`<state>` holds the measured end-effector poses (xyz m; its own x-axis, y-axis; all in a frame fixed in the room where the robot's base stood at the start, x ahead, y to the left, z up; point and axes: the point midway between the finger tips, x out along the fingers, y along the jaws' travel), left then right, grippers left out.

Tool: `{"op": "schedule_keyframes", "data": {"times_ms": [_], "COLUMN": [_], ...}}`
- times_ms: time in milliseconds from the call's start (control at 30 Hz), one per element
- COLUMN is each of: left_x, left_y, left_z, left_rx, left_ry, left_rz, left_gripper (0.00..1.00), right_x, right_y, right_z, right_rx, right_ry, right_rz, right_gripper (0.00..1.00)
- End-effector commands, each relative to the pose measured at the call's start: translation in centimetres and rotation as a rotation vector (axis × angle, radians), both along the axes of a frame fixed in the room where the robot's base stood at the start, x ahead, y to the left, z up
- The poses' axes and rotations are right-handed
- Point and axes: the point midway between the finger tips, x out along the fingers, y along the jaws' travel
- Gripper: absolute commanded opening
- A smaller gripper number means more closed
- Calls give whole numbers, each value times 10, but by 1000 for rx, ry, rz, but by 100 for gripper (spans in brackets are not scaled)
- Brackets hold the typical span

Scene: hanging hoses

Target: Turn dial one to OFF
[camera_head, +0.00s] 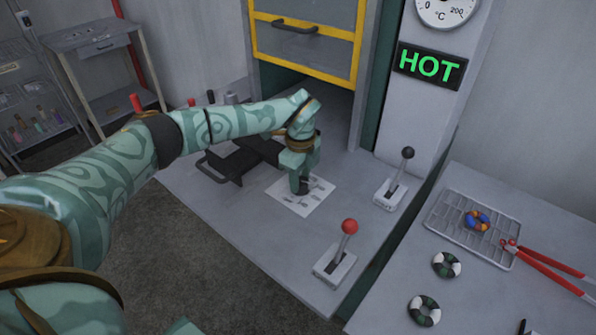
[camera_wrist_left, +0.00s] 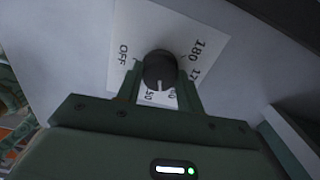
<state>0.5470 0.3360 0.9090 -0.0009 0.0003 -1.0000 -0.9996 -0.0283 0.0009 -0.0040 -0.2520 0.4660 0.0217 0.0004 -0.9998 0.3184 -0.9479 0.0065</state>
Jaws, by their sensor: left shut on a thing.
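The dial (camera_wrist_left: 160,68) is a round black knob on a white card with printed markings, standing on the grey bench top. In the left wrist view the card shows OFF at the left and 180 at the upper right, with other numbers partly hidden. The knob's white line points down in that view, away from OFF. My left gripper (camera_wrist_left: 161,92) is shut on the knob, one finger on each side. In the head view the left gripper (camera_head: 302,187) reaches down onto the card (camera_head: 318,197) and mostly hides the knob. My right gripper is not in view.
A red-topped lever (camera_head: 348,228) and a black-topped lever (camera_head: 407,154) stand right of the card. A black handled object (camera_head: 222,167) lies left of it. A lit HOT sign (camera_head: 430,66) hangs behind. A rack (camera_head: 450,225), rings and red-handled tongs (camera_head: 548,262) occupy the right table.

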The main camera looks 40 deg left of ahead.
Motion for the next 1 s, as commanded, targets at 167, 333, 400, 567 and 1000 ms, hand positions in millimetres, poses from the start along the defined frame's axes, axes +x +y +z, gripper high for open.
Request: {"op": "schedule_keyframes", "data": {"times_ms": [167, 333, 400, 567, 1000], "left_x": [0, 1, 1, 2, 2], "left_y": [0, 0, 0, 0, -1], "left_z": [5, 5, 5, 4, 3], "left_rx": [-1, 0, 1, 1, 0], "left_ry": [-2, -3, -3, -3, -3], "left_rz": [-165, -326, -393, -544, -962], "left_gripper": [14, 14, 14, 14, 14], "right_x": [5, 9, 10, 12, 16], "right_y": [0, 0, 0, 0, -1], "right_z": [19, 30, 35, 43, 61], "right_rx": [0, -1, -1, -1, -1], "right_ry": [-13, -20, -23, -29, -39], "right_rz": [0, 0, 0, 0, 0], "right_gripper": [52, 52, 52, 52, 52]}}
